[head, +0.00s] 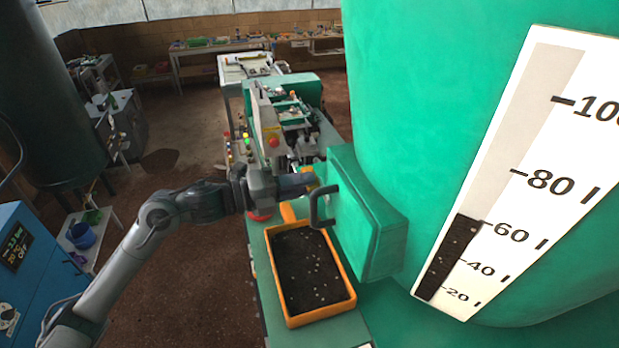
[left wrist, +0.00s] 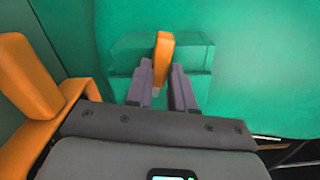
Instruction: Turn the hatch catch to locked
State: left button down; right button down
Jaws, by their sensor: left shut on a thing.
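The hatch catch (left wrist: 163,48) is a small orange lever on a green block (left wrist: 198,52). In the left wrist view it stands nearly upright between my fingers. My left gripper (left wrist: 168,85) is shut on it. In the head view my left gripper (head: 309,184) is at the far side of the green hatch (head: 376,225), and the catch is mostly hidden there. The hatch has a dark handle (head: 322,208) on its face and sits on the large green tank (head: 430,110). My right gripper is not in view.
An orange tray (head: 325,322) of dark material with pale bits lies on the green bench below the hatch. An orange bar (left wrist: 32,75) is close at the left in the wrist view. A machine (head: 285,115) stands behind. The floor at left is open.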

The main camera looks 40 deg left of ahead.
pick_arm(q)
jog(key=shift+s+d+r+n+p, duration=0.15)
jog(key=shift+r+n+p, duration=0.2)
jog(key=shift+n+p, duration=0.3)
jog(key=shift+s+d+r+n+p, duration=0.1)
jog(key=shift+r+n+p, duration=0.25)
jog(key=shift+n+p, duration=0.25)
jog(key=c, duration=1.2)
grip_release()
jog(key=shift+w, duration=0.1)
jog(key=shift+o, duration=0.4)
jog(key=shift+f, duration=0.1)
jog(key=shift+f, duration=0.3)
jog(key=shift+a, duration=0.1)
jog(key=shift+b+v, duration=0.5)
jog(key=shift+v, duration=1.45)
jog(key=shift+f, duration=0.1)
